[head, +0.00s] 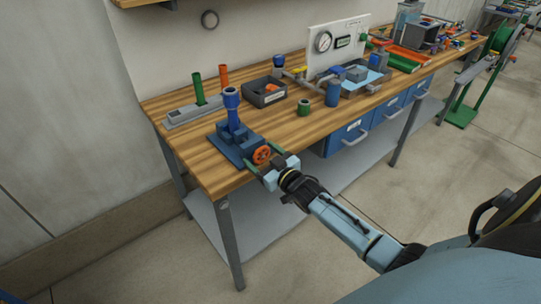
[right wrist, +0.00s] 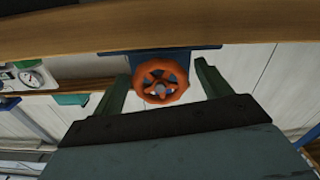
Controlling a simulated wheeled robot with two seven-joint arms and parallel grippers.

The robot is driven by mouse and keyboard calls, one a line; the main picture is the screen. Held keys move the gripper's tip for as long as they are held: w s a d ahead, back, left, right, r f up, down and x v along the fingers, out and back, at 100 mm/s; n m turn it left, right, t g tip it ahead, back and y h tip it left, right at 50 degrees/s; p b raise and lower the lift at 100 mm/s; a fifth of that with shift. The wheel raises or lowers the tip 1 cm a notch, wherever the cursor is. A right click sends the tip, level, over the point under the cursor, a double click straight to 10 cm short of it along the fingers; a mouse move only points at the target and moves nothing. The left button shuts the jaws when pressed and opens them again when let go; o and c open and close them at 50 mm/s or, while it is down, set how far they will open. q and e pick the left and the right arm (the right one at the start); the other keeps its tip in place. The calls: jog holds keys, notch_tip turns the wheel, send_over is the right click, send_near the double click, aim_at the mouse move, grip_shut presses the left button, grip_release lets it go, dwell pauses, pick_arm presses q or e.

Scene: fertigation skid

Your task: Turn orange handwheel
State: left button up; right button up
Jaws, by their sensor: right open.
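The orange handwheel (head: 262,155) is on the front of a blue fixture (head: 231,148) at the near left corner of the wooden bench. In the right wrist view the handwheel (right wrist: 160,83) shows as a spoked ring facing the camera. My right gripper (head: 261,160) is at the wheel. In the right wrist view its two green fingers (right wrist: 162,80) stand open, one on each side of the wheel, with a gap showing on both sides. I cannot tell how far the fingertips reach along the wheel's depth. My left gripper is not in view.
The wooden bench (head: 200,150) has a lower grey shelf (head: 240,220). Behind the fixture are a grey block with green and orange posts (head: 195,112), a black bin (head: 264,92) and a green ring (head: 304,107). Blue drawers (head: 347,138) hang under the bench to the right.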

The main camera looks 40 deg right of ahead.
jog(key=s+d+p, duration=0.1)
jog(key=s, duration=1.2)
jog(key=s+a+f+g, duration=0.1)
jog(key=s+f+g, duration=0.3)
jog(key=f, duration=0.5)
jog(key=s+a+f+m+g+h, duration=0.15)
jog(key=s+f, duration=0.35)
jog(key=f, duration=0.5)
jog(key=s+a+f+g, duration=0.1)
jog(key=s+f+g, duration=0.3)
jog(key=f, duration=0.5)
jog(key=s+a+f+g, duration=0.2)
jog(key=s+f, duration=0.2)
jog(key=s, duration=0.4)
jog(key=s+a+f+g, duration=0.2)
jog(key=s+f+g, duration=0.1)
jog(key=s, duration=0.6)
jog(key=s+a+f+n+g, duration=0.1)
jog(key=s+a+f+g, duration=0.1)
jog(key=s+f, duration=0.4)
jog(key=s, duration=0.3)
jog(key=shift+s+a, duration=0.2)
jog(key=shift+a, duration=0.1)
jog(key=shift+g, duration=0.25)
